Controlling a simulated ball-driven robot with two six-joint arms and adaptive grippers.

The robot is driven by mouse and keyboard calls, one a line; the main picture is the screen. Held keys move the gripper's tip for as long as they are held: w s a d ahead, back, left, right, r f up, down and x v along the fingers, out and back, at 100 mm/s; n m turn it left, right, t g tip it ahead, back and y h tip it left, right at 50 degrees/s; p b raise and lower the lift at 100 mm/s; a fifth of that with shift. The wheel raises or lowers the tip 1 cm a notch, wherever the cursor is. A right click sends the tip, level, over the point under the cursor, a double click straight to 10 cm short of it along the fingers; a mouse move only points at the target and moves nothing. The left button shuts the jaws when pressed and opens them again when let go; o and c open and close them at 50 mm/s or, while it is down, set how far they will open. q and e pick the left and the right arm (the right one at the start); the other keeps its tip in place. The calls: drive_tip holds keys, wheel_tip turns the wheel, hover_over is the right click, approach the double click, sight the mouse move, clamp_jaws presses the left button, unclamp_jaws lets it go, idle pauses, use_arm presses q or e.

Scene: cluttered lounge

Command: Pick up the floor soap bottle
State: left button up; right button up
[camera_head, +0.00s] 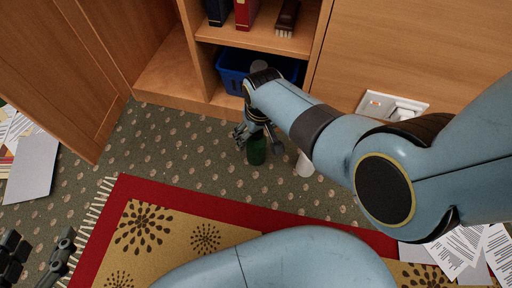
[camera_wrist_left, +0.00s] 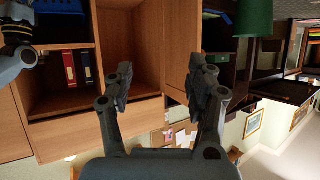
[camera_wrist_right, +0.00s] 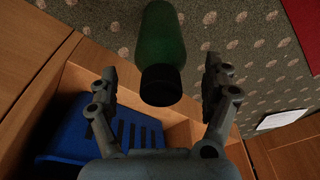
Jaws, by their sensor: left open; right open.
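A green bottle with a black cap (camera_wrist_right: 160,55) shows in the right wrist view, with its capped end between the spread fingers of my right gripper (camera_wrist_right: 160,88). In the head view the green bottle (camera_head: 256,153) is on the patterned carpet before the cabinet, partly hidden by my right gripper (camera_head: 257,134). That gripper is open; I cannot tell whether a finger touches the bottle. My left gripper (camera_head: 38,260) is open and empty at the lower left, far from the bottle. It also shows in the left wrist view (camera_wrist_left: 158,90).
A blue crate (camera_head: 232,76) sits in the low shelf behind the bottle. A whitish object (camera_head: 304,166) stands right of it, partly hidden by my arm. The red-bordered rug (camera_head: 140,190) lies in front. Papers (camera_head: 468,248) lie at right and left. Open carpet lies left of the bottle.

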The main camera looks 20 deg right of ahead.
wheel_tip(320, 180, down, 3)
drive_tip(key=shift+r+b, duration=0.2)
drive_tip(key=shift+b, duration=0.8)
drive_tip(key=shift+w+f+b, duration=0.15)
drive_tip(key=shift+f+b, duration=0.7)
drive_tip(key=shift+b, duration=0.1)
drive_tip(key=c, duration=1.5)
use_arm(q)
drive_tip(key=w+d+r+m+t+h, duration=0.1)
drive_tip(key=r+t, duration=0.3)
drive_tip(key=r, duration=0.4)
drive_tip(key=w+d+r+m+t+h, duration=0.1)
drive_tip(key=w+r+t, duration=0.3)
drive_tip(key=r, duration=0.4)
drive_tip(key=w+r+m+t+h, duration=0.1)
drive_tip(key=w+r+t+h, duration=0.1)
drive_tip(key=r, duration=0.6)
drive_tip(key=shift+w+d+m+t+h, duration=0.35)
drive_tip(key=shift+w+t, duration=0.2)
drive_tip(key=shift+t, duration=0.35)
use_arm(e)
drive_tip(key=shift+c, duration=0.3)
drive_tip(key=shift+w+r, duration=0.1)
